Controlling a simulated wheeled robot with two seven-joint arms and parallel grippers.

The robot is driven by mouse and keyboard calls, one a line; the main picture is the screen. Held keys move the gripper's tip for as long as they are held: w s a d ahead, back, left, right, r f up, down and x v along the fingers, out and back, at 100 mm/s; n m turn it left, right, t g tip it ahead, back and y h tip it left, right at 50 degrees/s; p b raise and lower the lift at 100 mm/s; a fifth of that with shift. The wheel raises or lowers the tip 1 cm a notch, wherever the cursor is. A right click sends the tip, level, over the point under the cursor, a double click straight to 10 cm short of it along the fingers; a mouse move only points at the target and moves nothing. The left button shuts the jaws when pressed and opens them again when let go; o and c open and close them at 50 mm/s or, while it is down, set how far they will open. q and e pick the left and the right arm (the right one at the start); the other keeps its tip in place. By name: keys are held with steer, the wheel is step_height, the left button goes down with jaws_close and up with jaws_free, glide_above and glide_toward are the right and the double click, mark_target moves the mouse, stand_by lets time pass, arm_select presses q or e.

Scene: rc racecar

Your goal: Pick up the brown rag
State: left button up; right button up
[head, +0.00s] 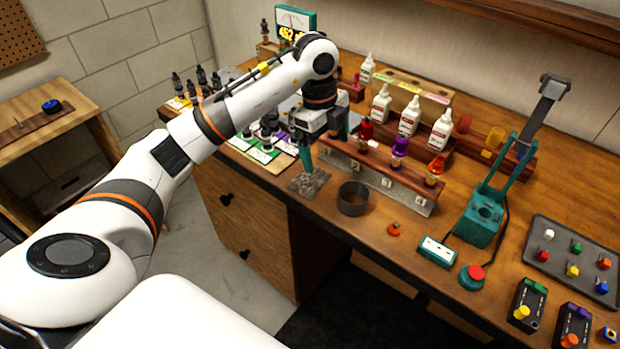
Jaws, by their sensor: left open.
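A small, mottled grey-brown patch (312,183), which looks like the brown rag, lies flat near the front edge of the wooden workbench (400,250). My left arm reaches in from the left. Its gripper (322,147) points down just above and behind the rag, with teal fingers apart. One finger comes down close to the rag's back edge; I cannot tell whether it touches. Nothing shows between the fingers. My right gripper is not in view.
A dark round cup (353,198) stands right beside the rag. A numbered rack (388,184) with coloured bottles is behind it. A teal press (482,215) and a small orange item (394,229) are to the right. White bottles (409,115) stand farther back.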

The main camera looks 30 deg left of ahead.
arm_select(q)
steer(key=a+n+y, duration=0.1)
steer(key=a+y, duration=0.1)
steer(key=a, duration=0.1)
steer(key=p, duration=0.2)
glide_above(313, 177)
steer(key=f, duration=0.4)
steer(key=shift+s+f, duration=0.2)
steer(key=shift+s, duration=0.2)
steer(key=shift+f, duration=0.6)
steer(key=shift+w+f, duration=0.1)
steer(key=shift+f, duration=0.25)
steer(key=f, duration=0.2)
steer(key=f+p, duration=0.1)
steer(key=f, duration=0.1)
steer(key=shift+w+f, duration=0.2)
steer(key=shift+f, duration=0.05)
steer(key=shift+c, duration=0.2)
steer(key=c, duration=0.9)
